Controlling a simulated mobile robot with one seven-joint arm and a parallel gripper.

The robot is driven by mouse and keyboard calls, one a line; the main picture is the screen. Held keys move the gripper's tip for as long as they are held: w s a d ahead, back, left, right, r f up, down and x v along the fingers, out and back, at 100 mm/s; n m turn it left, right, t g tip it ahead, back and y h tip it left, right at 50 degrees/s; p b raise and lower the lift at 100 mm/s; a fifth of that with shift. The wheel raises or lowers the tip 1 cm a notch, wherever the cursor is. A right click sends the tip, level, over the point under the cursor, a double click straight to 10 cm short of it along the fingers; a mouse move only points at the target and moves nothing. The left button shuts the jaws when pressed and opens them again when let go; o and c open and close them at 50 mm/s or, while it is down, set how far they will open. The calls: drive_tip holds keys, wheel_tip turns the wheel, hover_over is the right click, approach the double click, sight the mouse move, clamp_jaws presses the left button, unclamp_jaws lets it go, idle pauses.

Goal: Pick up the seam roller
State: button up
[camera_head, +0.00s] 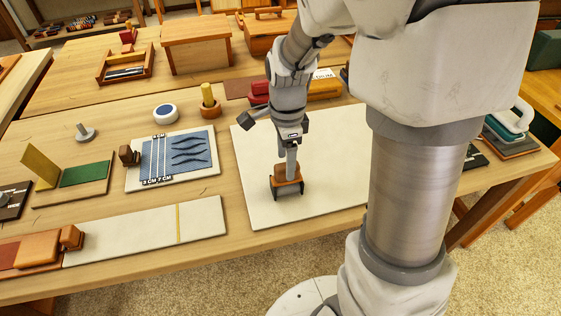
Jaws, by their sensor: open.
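My gripper (289,192) points down over the large white board (262,205) in the middle of the table. Its two dark fingers are apart. An orange-brown block (288,178) shows at the top of the fingers; I cannot tell whether it is part of my gripper or a thing between the fingers. I cannot single out the seam roller for certain. Small brown wooden pieces sit at the left end of the blue-striped board (130,156) and on the long pale strip (71,238).
A green panel with a yellow upright (85,173), a grey pegged disc (85,132), a blue-and-white round piece (166,113) and a wooden cup with a yellow stick (209,103) stand to the left. Wooden boxes (196,45) stand behind. The white board's left part is clear.

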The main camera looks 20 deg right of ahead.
drive_tip(key=shift+s+d+f+b, duration=0.1)
drive_tip(key=shift+f+b, duration=0.7)
drive_tip(key=shift+f, duration=2)
drive_tip(key=shift+c, duration=0.3)
drive_tip(key=shift+r, duration=0.1)
clamp_jaws()
